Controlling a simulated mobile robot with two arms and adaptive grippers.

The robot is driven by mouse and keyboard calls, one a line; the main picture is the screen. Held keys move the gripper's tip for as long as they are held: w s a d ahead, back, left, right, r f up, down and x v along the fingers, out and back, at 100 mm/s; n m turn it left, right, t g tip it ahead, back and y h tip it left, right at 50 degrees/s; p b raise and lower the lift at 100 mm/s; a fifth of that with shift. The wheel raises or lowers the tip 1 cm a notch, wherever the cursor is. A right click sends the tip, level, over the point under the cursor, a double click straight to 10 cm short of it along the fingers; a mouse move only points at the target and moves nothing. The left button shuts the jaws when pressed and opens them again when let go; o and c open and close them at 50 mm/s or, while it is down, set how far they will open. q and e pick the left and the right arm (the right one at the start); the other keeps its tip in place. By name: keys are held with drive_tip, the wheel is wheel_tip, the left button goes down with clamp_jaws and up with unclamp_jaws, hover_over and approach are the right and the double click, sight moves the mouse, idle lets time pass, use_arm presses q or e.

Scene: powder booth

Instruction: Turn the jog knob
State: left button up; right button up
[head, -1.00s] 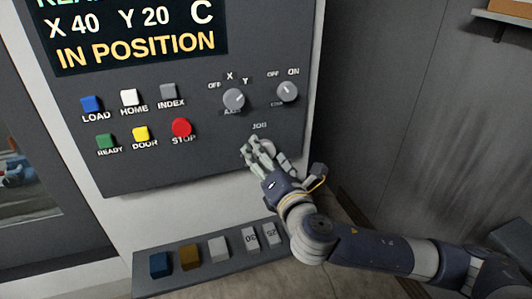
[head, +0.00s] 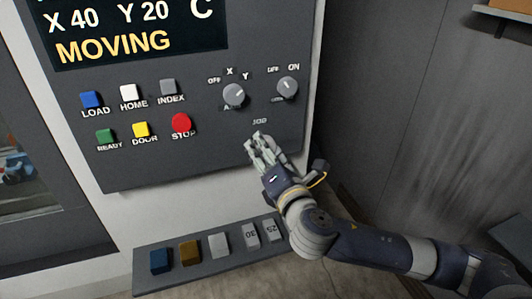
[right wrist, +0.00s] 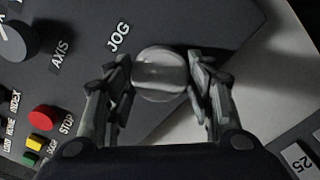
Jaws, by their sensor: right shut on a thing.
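The jog knob (right wrist: 160,76) is a round grey knob under the JOG label in the right wrist view. My right gripper (right wrist: 160,77) is shut on it, with one finger at each side. In the head view my right gripper (head: 261,142) reaches up to the dark control panel (head: 220,140), just below the JOG label, and hides the knob. The display (head: 135,35) reads X 40, Y 20, C and MOVING. My left gripper is not in view.
The axis knob (head: 234,95) and an on/off knob (head: 288,88) sit above. The red STOP button (head: 181,123) and several other buttons lie to the left. A ledge (head: 205,268) with coloured blocks and number tiles juts out below.

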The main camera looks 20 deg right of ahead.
drive_tip(key=m, duration=2.5)
idle(0.4)
drive_tip(key=o, duration=1.1)
drive_tip(key=shift+c, duration=0.2)
drive_tip(key=s, duration=0.7)
drive_tip(key=shift+s+d, duration=0.15)
drive_tip(key=shift+s, duration=0.05)
